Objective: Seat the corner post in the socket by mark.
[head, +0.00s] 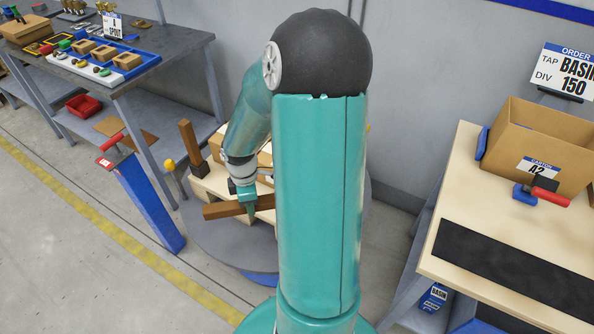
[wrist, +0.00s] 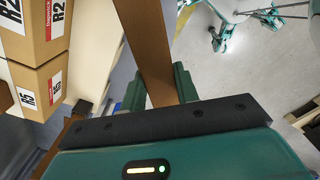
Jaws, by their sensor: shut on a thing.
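My gripper (head: 249,208) is shut on a brown wooden post (head: 222,210), which I take to be the corner post. The post lies nearly level across the fingers, above the cream fixture (head: 208,184) on a round grey table. In the wrist view the post (wrist: 153,50) runs up from between the teal fingers of my gripper (wrist: 158,88). A similar brown post (head: 188,140) stands upright in a dark socket (head: 197,167) at the fixture's back left. My arm hides much of the fixture's right side. I cannot make out the socket marks.
Cartons labelled R2 (wrist: 38,32) and R5 (wrist: 38,92) are close at left in the wrist view. A grey bench (head: 165,47) with trays stands at left. A pale table (head: 450,235) at right holds an open carton (head: 545,135).

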